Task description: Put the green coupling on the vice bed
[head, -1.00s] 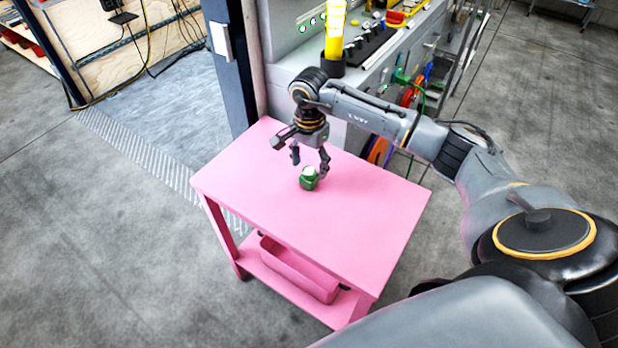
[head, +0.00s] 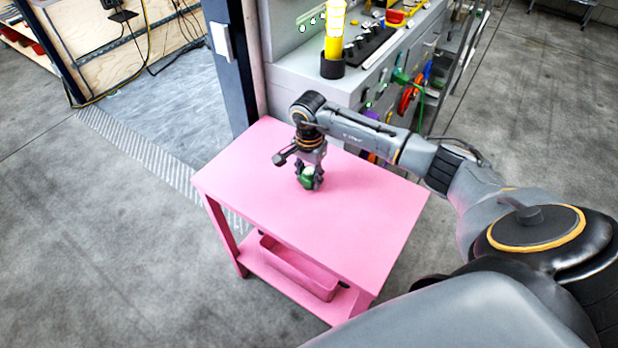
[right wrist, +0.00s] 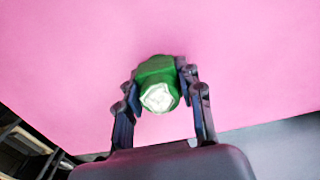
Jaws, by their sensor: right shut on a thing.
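The green coupling (head: 307,177) is on the pink table (head: 350,225), near the middle of its top, with a pale end facing up. My right gripper (head: 309,180) is shut on it, with one finger on each side. In the right wrist view the coupling (right wrist: 157,83) sits between the two fingers (right wrist: 158,80), with the pink tabletop behind it. I cannot tell whether the coupling still touches the table. The vice bed cannot be made out. My left gripper is not in view.
A grey workbench (head: 300,72) with a yellow cylinder (head: 335,30) and a rack of tools (head: 372,45) stands behind the table. A pink bin (head: 298,268) is on the table's lower shelf. The rest of the tabletop is clear.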

